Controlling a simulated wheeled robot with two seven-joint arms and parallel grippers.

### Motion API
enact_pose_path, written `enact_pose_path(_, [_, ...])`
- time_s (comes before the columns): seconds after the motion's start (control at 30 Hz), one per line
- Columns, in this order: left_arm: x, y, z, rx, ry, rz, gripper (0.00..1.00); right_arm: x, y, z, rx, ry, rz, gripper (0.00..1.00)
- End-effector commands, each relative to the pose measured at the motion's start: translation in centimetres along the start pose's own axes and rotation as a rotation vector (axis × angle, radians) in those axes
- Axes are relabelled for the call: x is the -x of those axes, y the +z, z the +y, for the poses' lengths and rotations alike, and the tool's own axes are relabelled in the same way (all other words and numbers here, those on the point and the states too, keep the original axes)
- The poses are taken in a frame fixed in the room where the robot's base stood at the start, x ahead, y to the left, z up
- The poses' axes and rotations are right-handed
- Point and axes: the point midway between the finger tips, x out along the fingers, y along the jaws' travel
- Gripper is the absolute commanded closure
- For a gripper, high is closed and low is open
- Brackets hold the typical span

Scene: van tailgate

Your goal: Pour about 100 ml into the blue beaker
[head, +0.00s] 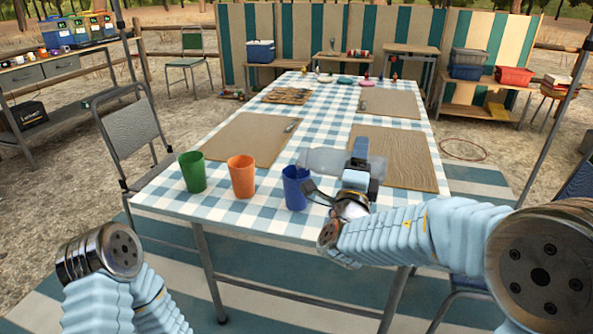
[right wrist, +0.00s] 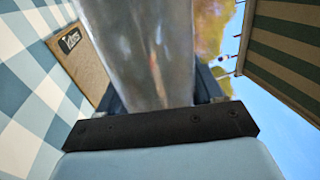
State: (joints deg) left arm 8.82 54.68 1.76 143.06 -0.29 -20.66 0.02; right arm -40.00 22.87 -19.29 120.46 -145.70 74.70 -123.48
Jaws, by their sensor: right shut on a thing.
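A blue beaker (head: 296,190) stands upright near the front edge of the checked table. My right gripper (head: 360,172) is shut on a clear, see-through bottle (head: 325,161), just right of the beaker. The bottle lies nearly level, its left end above and behind the beaker's rim in the head view. I cannot tell whether liquid is flowing or how much is in the beaker. In the right wrist view the bottle (right wrist: 145,50) fills the middle, between the jaws. My left arm shows at the lower left, but its gripper is out of view.
An orange cup (head: 241,177) and a green cup (head: 193,172) stand to the left of the blue beaker. Brown placemats (head: 395,160) lie on the checked table (head: 330,108). A folding chair (head: 130,130) stands at the left side.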

Motion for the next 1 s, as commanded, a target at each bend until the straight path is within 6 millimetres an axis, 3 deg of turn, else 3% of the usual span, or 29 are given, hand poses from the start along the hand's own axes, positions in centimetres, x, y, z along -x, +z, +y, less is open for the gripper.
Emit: enact_pose_path(1.0, [1.04,0.00,0.46,-0.002,0.001,-0.001,0.22,-0.20,0.23,-0.77,0.057,-0.001,-0.015,0.78])
